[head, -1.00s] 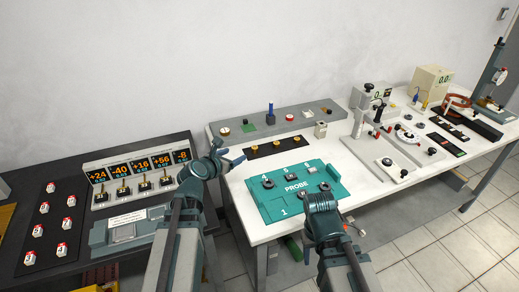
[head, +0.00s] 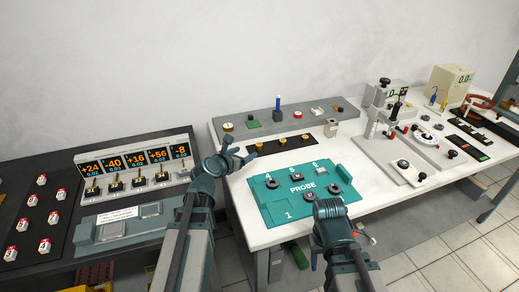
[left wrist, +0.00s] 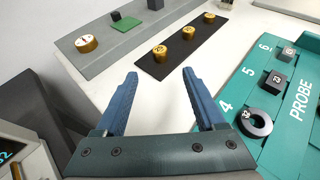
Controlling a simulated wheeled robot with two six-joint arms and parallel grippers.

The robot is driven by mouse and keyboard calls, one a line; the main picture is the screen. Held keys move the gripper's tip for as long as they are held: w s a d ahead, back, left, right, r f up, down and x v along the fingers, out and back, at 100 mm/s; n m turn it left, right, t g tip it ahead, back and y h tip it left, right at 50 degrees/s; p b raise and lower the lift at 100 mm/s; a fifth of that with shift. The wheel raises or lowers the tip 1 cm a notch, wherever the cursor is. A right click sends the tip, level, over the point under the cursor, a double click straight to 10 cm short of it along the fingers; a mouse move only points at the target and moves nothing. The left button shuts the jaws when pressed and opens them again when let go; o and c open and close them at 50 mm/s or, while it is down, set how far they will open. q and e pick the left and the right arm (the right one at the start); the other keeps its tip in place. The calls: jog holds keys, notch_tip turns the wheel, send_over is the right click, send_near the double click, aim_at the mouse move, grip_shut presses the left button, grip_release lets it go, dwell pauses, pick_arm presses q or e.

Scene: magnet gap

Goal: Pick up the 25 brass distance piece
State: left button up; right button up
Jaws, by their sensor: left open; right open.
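Three brass distance pieces stand in a row on a black strip (head: 270,149) on the white table. In the left wrist view they are the near piece (left wrist: 160,53), the middle piece (left wrist: 188,34) and the far piece (left wrist: 209,17). Their top numbers are too small to read surely, so I cannot tell which is the 25. My left gripper (left wrist: 159,76) is open and empty, its fingers pointing toward the near end of the strip, apart from the pieces. My right gripper (head: 338,245) is by the table's front edge, its fingers mostly hidden by its arm.
A teal PROBE board (head: 265,208) with dark rings and blocks lies right of the strip. A grey shelf (head: 240,133) with small parts runs behind it. A metal block (head: 331,127) stands at the strip's far end. Bare white table lies between gripper and strip.

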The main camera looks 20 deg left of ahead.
aim_at(257, 146)
pick_arm(q)
jog(key=b+x, duration=0.2)
jog(key=x, duration=0.4)
jog(key=shift+w+f, duration=0.15)
jog(key=shift+w, duration=0.15)
jog(key=b+x, duration=0.2)
jog(key=x, duration=0.3)
jog(key=shift+f, duration=0.1)
jog(key=shift+c, duration=0.5)
grip_shut()
